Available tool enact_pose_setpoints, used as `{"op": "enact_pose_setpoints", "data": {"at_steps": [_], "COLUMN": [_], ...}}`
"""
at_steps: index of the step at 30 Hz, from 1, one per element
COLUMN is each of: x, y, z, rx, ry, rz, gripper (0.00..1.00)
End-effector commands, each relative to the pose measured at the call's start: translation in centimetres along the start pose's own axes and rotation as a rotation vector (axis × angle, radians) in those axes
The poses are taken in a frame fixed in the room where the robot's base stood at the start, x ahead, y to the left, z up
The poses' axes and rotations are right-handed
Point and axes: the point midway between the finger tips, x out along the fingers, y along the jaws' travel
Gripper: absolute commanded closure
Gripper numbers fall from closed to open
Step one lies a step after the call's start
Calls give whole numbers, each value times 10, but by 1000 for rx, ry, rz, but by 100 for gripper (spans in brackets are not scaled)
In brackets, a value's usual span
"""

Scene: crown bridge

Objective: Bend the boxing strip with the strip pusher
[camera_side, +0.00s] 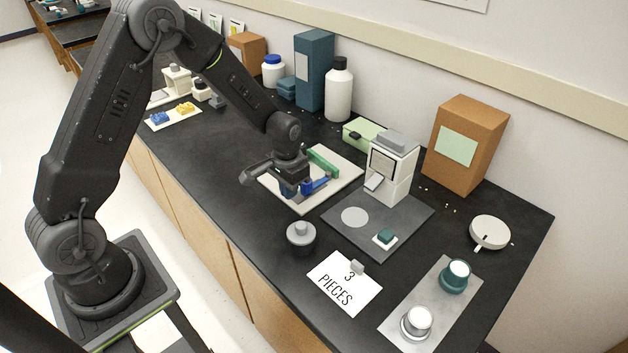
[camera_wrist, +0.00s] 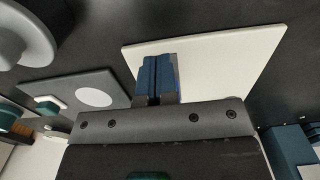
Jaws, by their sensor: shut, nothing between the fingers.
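My gripper (camera_side: 290,190) is low over a white board (camera_side: 304,206) on the black bench. In the wrist view its two blue fingers (camera_wrist: 158,78) are pressed together with nothing between them. A bright blue piece (camera_side: 317,185) lies on the board right beside the fingers; only a sliver of it shows in the wrist view (camera_wrist: 177,72). A long green piece (camera_side: 323,160) lies along the board's back edge. I cannot tell which of these is the boxing strip and which the strip pusher. Whether the fingers touch the blue piece is unclear.
A white device (camera_side: 392,168) stands on a grey mat (camera_side: 368,240) to the right. A grey round pot (camera_side: 300,236) and a "3 PIECES" card (camera_side: 343,284) are in front. Boxes and a white bottle (camera_side: 339,92) line the wall.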

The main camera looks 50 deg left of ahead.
Motion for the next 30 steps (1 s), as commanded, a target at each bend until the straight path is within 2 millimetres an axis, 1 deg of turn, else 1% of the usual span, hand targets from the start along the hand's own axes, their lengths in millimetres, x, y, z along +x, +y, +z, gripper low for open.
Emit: {"op": "enact_pose_setpoints", "data": {"at_steps": [14, 30], "x": [0, 0], "y": [0, 0], "z": [0, -15], "rx": [0, 0], "ry": [0, -1], "rz": [0, 0], "gripper": [100, 100]}}
